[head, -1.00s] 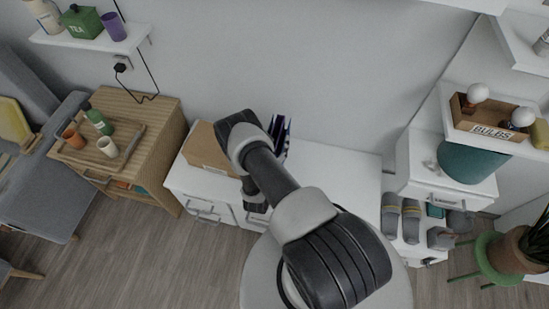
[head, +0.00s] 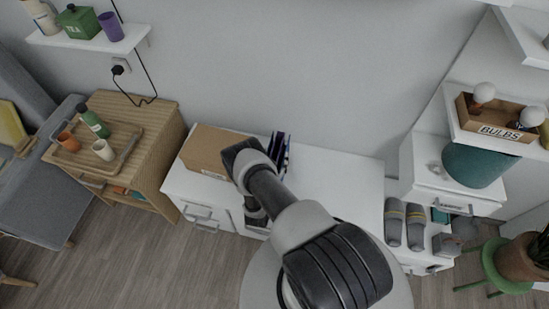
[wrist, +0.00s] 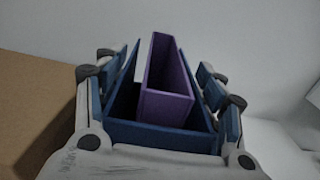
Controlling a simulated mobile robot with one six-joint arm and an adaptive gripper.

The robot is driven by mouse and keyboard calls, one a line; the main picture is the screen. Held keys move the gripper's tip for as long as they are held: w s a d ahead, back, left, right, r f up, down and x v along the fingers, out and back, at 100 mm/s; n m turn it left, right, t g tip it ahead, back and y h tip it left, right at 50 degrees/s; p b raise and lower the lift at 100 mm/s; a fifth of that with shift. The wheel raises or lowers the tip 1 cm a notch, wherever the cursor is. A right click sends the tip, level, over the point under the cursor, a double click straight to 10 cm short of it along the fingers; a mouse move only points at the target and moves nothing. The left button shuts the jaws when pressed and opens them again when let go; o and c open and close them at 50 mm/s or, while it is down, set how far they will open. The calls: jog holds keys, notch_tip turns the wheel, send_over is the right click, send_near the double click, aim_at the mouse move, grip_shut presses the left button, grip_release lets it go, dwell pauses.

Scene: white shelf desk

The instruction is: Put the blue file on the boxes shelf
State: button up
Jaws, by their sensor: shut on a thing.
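The blue file (wrist: 160,137) is in the middle of the wrist view, with blue walls on both sides of a purple piece. My gripper (wrist: 160,100) is around it, one finger on each side, shut on it. In the head view the blue file (head: 281,155) shows as an upright dark blue and white shape above the white desk, right of a cardboard box (head: 205,150). My gripper is hidden there behind my arm. The box stands on the white top (head: 335,180). I cannot tell whether the file touches this top.
The cardboard box also fills the left of the wrist view (wrist: 35,110), close to my finger. The white top right of the file is clear. A teal bin (head: 475,163) and a bulbs box (head: 495,113) are at the right. A wooden cabinet (head: 150,150) stands at the left.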

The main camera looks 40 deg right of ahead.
jog(key=shift+f, duration=0.2)
jog(key=o, duration=1.8)
jog(key=shift+r, duration=0.15)
